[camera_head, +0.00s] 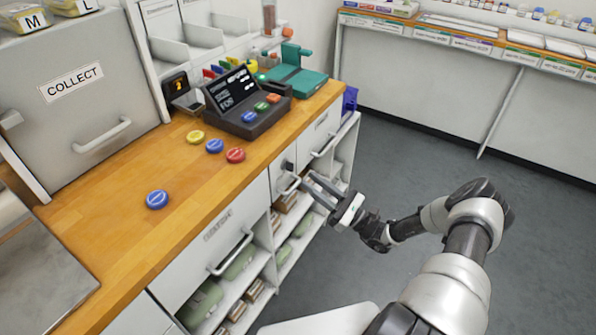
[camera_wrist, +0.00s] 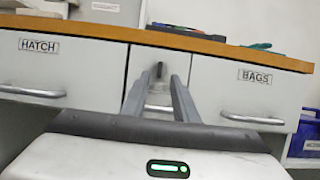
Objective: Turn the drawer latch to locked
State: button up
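The drawer latch (camera_wrist: 159,71) shows as a small dark upright part on the cabinet front, between the drawer labelled HATCH (camera_wrist: 90,68) and the drawer labelled BAGS (camera_wrist: 225,80). In the head view the latch area (camera_head: 288,165) is just below the counter edge, partly hidden near my gripper. My gripper (camera_head: 308,186) points at the cabinet front there. In the wrist view its two fingers (camera_wrist: 158,92) are apart, below and either side of the latch in the picture. A pale metal piece shows between them; I cannot tell whether they touch it.
A wooden counter (camera_head: 110,215) runs above the drawers, with round coloured buttons and a dark console (camera_head: 245,103) on it. The HATCH drawer's bar handle (camera_head: 232,255) sticks out left of my gripper. Open shelves lie below. The grey floor (camera_head: 420,150) to the right is clear.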

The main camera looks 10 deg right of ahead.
aim_at(293, 169)
jog(key=x, duration=0.6)
jog(key=shift+c, duration=0.6)
jog(key=shift+f, duration=0.1)
grip_shut()
